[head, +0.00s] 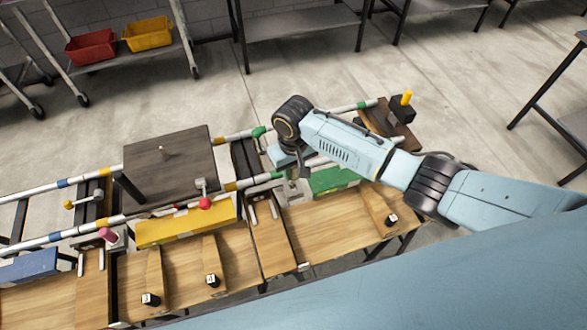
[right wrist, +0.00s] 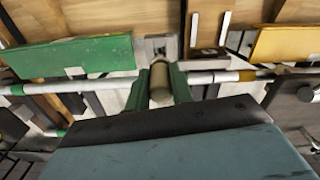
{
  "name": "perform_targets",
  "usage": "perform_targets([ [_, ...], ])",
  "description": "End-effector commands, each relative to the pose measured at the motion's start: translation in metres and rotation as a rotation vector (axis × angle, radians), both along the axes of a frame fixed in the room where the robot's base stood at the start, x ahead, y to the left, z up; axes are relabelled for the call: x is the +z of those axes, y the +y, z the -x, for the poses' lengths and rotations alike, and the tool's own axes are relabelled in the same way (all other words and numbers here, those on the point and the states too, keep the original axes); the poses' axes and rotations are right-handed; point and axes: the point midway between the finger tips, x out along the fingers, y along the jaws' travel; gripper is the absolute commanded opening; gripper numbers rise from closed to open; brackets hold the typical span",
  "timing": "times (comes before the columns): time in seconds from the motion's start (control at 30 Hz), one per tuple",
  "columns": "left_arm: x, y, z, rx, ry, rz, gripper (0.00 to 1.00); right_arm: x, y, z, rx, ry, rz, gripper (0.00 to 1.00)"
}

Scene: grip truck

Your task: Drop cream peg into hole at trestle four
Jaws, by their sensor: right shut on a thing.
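The cream peg (right wrist: 160,84) is between the two green fingers of my right gripper (right wrist: 161,92) in the right wrist view. The fingers are shut on it. Just beyond the peg is a grey block (right wrist: 146,50), beside the end of a green block (right wrist: 72,56). I cannot tell whether the peg touches the grey block. In the head view the right gripper hangs over the rails by the green block (head: 333,179), and its arm hides the peg. The grey block (head: 297,192) shows below the gripper. No trestle number is readable. My left gripper is not in view.
Striped rails (head: 88,231) cross the work area. A dark board (head: 170,165), a yellow block (head: 186,224) and a red-knobbed lever (head: 205,203) lie left of the gripper.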

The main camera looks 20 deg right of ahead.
Motion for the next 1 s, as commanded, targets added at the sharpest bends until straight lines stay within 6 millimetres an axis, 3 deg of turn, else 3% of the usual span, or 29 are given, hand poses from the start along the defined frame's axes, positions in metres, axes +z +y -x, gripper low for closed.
perform_targets([
  [0.3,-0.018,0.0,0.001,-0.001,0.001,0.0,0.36,-0.014,0.0,0.0,0.0,-0.001,0.0,0.01],
  [1.0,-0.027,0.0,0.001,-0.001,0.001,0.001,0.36,-0.044,0.0,0.0,0.0,0.0,-0.001,0.01],
])
